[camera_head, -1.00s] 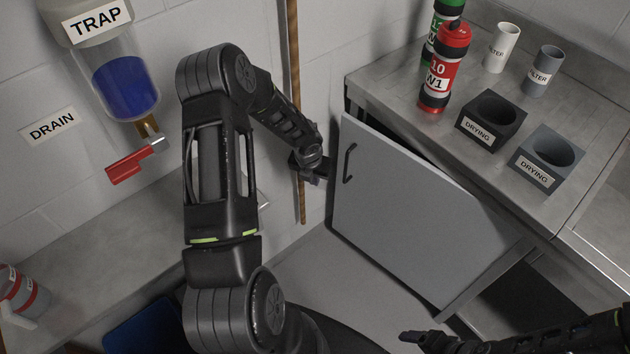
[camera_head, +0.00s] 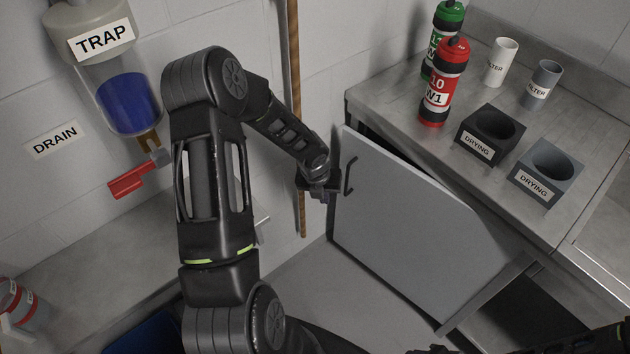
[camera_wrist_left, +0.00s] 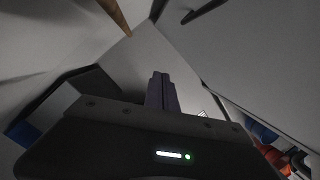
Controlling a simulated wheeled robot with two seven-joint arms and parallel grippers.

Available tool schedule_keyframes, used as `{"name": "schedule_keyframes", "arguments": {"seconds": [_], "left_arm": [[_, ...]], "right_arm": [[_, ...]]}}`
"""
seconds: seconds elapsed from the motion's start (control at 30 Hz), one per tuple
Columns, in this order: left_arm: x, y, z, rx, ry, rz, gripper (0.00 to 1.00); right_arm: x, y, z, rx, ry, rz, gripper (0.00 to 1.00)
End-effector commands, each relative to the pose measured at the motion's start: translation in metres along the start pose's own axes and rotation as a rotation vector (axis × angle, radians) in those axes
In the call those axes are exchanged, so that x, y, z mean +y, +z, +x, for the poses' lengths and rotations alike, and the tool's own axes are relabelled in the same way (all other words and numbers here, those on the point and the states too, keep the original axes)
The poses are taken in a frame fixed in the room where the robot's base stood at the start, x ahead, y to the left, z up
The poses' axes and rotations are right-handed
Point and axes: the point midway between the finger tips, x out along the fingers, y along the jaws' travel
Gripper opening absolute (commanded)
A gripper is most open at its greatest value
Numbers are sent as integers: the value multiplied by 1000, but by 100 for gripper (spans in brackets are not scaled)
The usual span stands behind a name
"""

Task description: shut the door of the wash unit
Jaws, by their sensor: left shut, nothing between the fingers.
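The wash unit's door (camera_head: 400,225) is a flat grey panel under the steel counter, standing ajar with a dark gap behind its top edge. Its dark bar handle (camera_head: 348,175) is near the left edge. My left gripper (camera_head: 331,193) is at the door's left edge, just left of and below the handle; whether it touches is unclear. In the left wrist view its fingers (camera_wrist_left: 161,92) are together and empty, with the door (camera_wrist_left: 255,60) to their right. My right arm shows only at the bottom right corner; its gripper (camera_head: 437,350) is mostly cut off.
The counter (camera_head: 400,110) holds a red bottle (camera_head: 442,85), a green bottle, two filter cups and two drying blocks (camera_head: 490,135). A wooden pole (camera_head: 295,100) stands by the wall behind my left arm. A trap with a red-handled valve (camera_head: 130,182) hangs at left.

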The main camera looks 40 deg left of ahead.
Motion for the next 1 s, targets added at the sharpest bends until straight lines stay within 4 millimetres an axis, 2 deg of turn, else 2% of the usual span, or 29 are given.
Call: {"name": "schedule_keyframes", "arguments": {"seconds": [0.03, 0.17, 0.3, 0.4, 0.53, 0.6, 0.7, 0.83, 1.0], "left_arm": [[-16, -15, 6, 27, -29, -84, 0], [-67, -66, 20, 127, -109, -451, 0], [-126, -144, 30, 306, -121, -1042, 0], [-154, -200, 31, 421, -47, -1502, 0], [-167, -261, 29, 491, 120, -2048, 0], [-166, -285, 28, 486, 209, -2293, 0], [-161, -310, 26, 452, 311, -2555, 0], [-154, -326, 24, 406, 381, -2748, 0], [-152, -330, 24, 390, 399, -2806, 0]], "right_arm": [[0, 0, 0, 0, 0, 0, 47], [0, 0, 0, 0, 0, 0, 36], [0, 0, 0, 0, 0, 0, 25], [0, 0, 0, 0, 0, 0, 16], [0, 0, 0, 0, 0, 0, 6], [0, 0, 0, 0, 0, 0, 0], [0, 0, 0, 0, 0, 0, 0], [0, 0, 0, 0, 0, 0, 0], [0, 0, 0, 0, 0, 0, 0]]}}
